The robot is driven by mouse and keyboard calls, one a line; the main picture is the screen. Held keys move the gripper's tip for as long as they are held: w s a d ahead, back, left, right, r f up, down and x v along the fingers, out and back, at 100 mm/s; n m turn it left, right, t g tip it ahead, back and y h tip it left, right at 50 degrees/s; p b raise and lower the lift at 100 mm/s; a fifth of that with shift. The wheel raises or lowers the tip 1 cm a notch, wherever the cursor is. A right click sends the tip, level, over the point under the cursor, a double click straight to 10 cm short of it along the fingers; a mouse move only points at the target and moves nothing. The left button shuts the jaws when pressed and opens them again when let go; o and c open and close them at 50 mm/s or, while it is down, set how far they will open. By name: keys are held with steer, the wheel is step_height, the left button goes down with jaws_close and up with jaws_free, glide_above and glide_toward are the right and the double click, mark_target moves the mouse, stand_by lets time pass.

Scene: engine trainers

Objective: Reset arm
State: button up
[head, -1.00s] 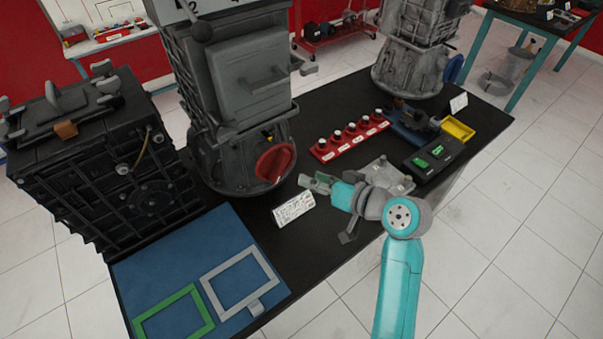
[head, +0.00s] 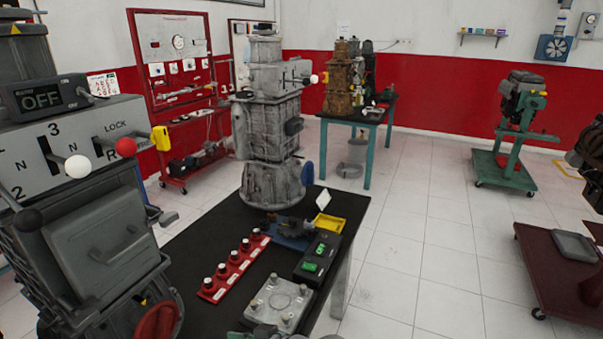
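Only a sliver of my gripper (head: 262,334) shows at the bottom edge of the head view, just below a grey metal plate with corner knobs (head: 280,303). The rest of my arm is out of the frame, so I cannot see whether the fingers are open or shut, or whether they touch anything.
The black table (head: 215,240) bears a red strip of knobs (head: 234,268), a black box with green switches (head: 317,258), a yellow tray (head: 329,225) and a tall grey gearbox (head: 270,130). Another gearbox (head: 90,250) with a lever panel stands close at left.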

steer(key=s+d+f+m+t+h, duration=0.4)
steer(key=s+d+f+m+t, duration=0.1)
steer(key=d+f, duration=0.7)
steer(key=s+d+f+m+t+h, duration=0.2)
steer(key=s+d+f+m+h, duration=0.15)
steer(key=s+d, duration=0.75)
steer(key=s+d+r+t+h, duration=0.1)
steer(key=s+d+r+h, duration=0.1)
steer(key=s, duration=0.5)
steer(key=s+d+r+t+h, duration=0.1)
steer(key=s+d+r+h, duration=0.1)
steer(key=s+d+r, duration=0.3)
steer(key=s+d+r+t+h, duration=0.1)
steer(key=s+d+r, duration=0.3)
steer(key=s, duration=0.5)
steer(key=shift+s+d+h, duration=0.25)
steer(key=shift+d+h, duration=0.2)
steer(key=shift+d, duration=0.2)
steer(key=shift+r, duration=0.1)
